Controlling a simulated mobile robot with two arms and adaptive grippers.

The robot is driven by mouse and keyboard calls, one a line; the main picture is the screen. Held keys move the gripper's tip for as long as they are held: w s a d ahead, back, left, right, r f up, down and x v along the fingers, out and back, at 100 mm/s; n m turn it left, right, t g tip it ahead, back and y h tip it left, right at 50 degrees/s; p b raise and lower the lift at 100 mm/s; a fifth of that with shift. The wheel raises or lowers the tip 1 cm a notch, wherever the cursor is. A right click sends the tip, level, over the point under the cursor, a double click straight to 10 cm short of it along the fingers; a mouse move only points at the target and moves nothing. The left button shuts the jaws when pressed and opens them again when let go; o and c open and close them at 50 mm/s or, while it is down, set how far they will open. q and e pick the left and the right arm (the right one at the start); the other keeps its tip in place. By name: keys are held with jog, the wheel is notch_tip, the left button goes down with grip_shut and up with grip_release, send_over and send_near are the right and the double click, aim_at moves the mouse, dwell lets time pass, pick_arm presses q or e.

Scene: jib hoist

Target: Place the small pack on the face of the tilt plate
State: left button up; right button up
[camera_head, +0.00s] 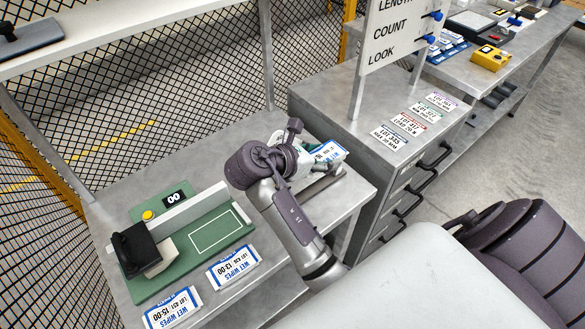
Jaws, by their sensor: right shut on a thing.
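A small white pack with blue edging and dark print (326,153) is at the right end of the metal bench. My right gripper (298,160) is at its left side and shut on it; the wrist and fingers hide part of the pack. A grey metal piece (322,186) shows just below the pack and looks like part of the tilt plate. Its face is mostly hidden, and I cannot tell whether the pack touches it. My left gripper is not in view.
A green fixture (190,262) with a black handle (135,246) and a 00 display stands on the bench's left. Two wet wipes packs (233,267) (172,307) lie at the front edge. A grey drawer cabinet (345,130) with a sign stands right; wire mesh is behind.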

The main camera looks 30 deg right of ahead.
jog(key=w+f, duration=0.1)
jog(key=w, duration=0.1)
jog(key=w+a+f, duration=0.1)
jog(key=w+f, duration=0.1)
jog(key=w, duration=0.1)
jog(key=w+f, duration=0.2)
jog(key=w, duration=0.1)
jog(key=shift+w+a+b, duration=0.15)
jog(key=shift+a+b, duration=0.15)
jog(key=shift+a, duration=0.05)
jog(key=shift+w+a+f, duration=0.1)
jog(key=shift+w+f, duration=0.1)
notch_tip(320, 180, down, 4)
jog(key=shift+r, duration=0.1)
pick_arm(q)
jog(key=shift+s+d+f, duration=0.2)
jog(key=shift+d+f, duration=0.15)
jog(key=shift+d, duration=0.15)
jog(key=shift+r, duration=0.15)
pick_arm(e)
jog(key=shift+f, duration=0.4)
jog(key=shift+f, duration=0.35)
jog(key=o, duration=1.3)
jog(key=shift+c, duration=0.2)
jog(key=shift+r, duration=0.1)
